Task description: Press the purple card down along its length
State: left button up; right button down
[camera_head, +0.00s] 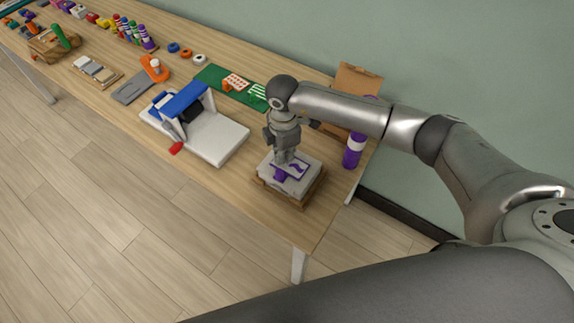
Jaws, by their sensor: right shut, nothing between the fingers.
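The purple card (281,175) lies on a light grey pad on a wooden block (287,200) near the table's front right end. A white panel with a purple shape (293,166) shows on the same pad. My right gripper (284,160) is shut and points straight down over the pad, its tips at or just above the card; I cannot tell whether they touch. The gripper hides part of the card. My left gripper is not in view.
A white and blue device with a red handle (217,141) stands left of the block. A green mat (213,75) lies behind it. A purple bottle (354,150) and a cardboard box (357,80) stand to the right. Several tools and small items fill the table's left end.

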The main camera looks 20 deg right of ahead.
jog(key=shift+s, duration=0.15)
notch_tip(320, 180, up, 5)
jog(key=p, duration=0.4)
jog(key=shift+f, duration=0.1)
dwell(0.3)
